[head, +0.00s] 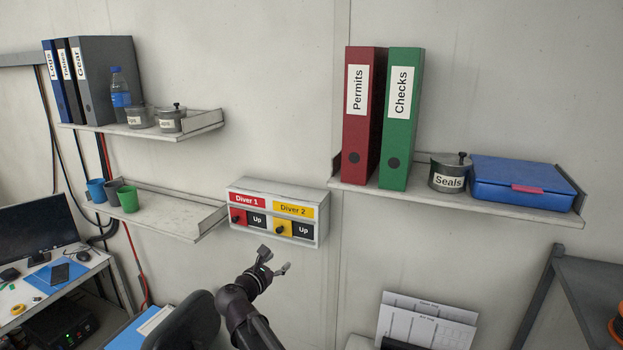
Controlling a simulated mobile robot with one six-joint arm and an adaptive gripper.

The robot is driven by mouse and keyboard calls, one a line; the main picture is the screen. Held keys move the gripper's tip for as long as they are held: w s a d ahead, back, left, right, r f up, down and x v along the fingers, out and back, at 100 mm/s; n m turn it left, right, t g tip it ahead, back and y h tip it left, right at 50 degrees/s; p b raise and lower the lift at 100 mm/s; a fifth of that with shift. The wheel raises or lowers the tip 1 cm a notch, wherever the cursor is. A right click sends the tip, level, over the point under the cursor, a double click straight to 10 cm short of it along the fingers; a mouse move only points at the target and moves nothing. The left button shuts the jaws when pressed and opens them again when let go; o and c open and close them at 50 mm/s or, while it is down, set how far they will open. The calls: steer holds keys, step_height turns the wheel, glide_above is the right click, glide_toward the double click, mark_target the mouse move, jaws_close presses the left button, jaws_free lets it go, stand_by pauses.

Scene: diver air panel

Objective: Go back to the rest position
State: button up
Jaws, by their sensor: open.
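My gripper (277,260) is open and empty at the lower middle of the head view, just below and in front of the diver air panel. The diver air panel (233,186) is a light grey box on the wall. It has a red Diver 1 label (248,200) on the left and a yellow Diver 2 label (293,210) on the right. Under each label is a dark knob on a coloured plate beside a black plate marked Up. The Diver 2 knob (281,230) sits just above my fingers. I cannot tell whether my fingers touch the panel.
A right shelf (530,214) holds binders, a Seals pot and a blue case. Two left shelves (200,123) hold binders, a bottle, pots and cups. A desk with a monitor (40,232) is at the left. A dark chair back (185,322) stands near my arm. Papers (428,325) are at lower right.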

steer(key=s+d+f+m+g+b, duration=0.2)
steer(key=d+f+m+g+b, duration=0.15)
steer(key=d+f+m, duration=0.55)
steer(key=s+d+f+m+g+b, duration=0.25)
steer(key=d+f+m+g, duration=0.35)
steer(key=d, duration=0.5)
steer(key=s+d+f+m+g+y+b, duration=0.5)
steer(key=s+d+f+m, duration=0.4)
steer(key=s+f+m, duration=0.4)
steer(key=shift+s+d+f+m+y+b, duration=0.2)
steer(key=shift+f+m+y+b, duration=0.3)
steer(key=shift+y, duration=0.5)
steer(key=shift+g, duration=0.25)
steer(key=shift+c, duration=0.6)
